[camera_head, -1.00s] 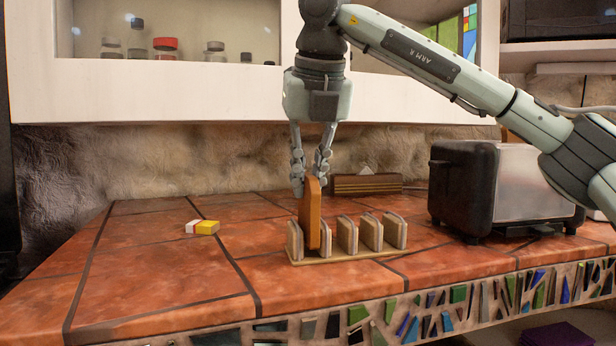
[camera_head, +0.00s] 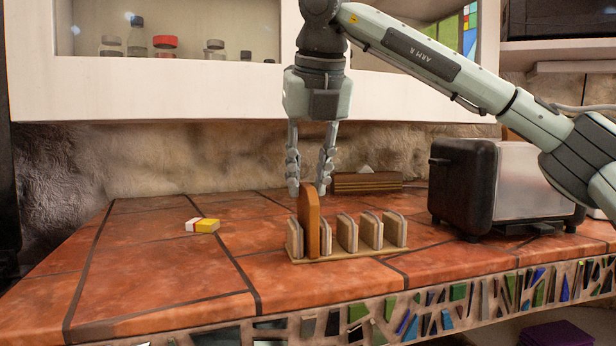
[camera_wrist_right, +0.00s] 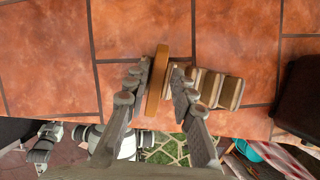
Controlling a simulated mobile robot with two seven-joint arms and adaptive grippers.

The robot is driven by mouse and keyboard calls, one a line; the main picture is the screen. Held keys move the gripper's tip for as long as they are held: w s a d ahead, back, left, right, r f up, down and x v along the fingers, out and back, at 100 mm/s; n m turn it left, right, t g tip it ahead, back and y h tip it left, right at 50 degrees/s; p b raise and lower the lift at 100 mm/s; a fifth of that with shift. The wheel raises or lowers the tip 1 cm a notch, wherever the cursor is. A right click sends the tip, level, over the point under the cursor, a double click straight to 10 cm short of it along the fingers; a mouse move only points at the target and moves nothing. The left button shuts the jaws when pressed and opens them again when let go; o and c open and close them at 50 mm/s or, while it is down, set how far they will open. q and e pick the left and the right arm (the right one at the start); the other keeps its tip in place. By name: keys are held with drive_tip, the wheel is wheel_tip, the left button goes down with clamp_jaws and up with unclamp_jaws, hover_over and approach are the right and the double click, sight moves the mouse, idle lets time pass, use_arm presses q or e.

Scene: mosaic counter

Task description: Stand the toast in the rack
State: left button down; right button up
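The brown toast slice (camera_head: 312,226) stands upright in the wooden rack (camera_head: 350,254), in the slot between the leftmost divider and the one to its right. Its top rises above the dividers. My right gripper (camera_head: 310,192) is above the rack, pointing down, with its fingers spread either side of the toast's top. In the right wrist view the toast (camera_wrist_right: 158,85) shows edge-on between the open fingers, with gaps visible beside it. The rack's dividers (camera_wrist_right: 230,92) lie right of it there. My left gripper is not recognisable in either view.
A black and silver toaster (camera_head: 480,190) stands right of the rack. A brown striped block-like object (camera_head: 366,184) lies behind the rack. A small yellow and white block (camera_head: 203,226) lies on the tiles to the left. The counter's left and front tiles are clear.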

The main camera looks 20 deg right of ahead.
drive_tip(key=shift+o, duration=0.4)
drive_tip(key=o, duration=0.5)
drive_tip(key=shift+r, duration=0.1)
drive_tip(key=v, duration=1.2)
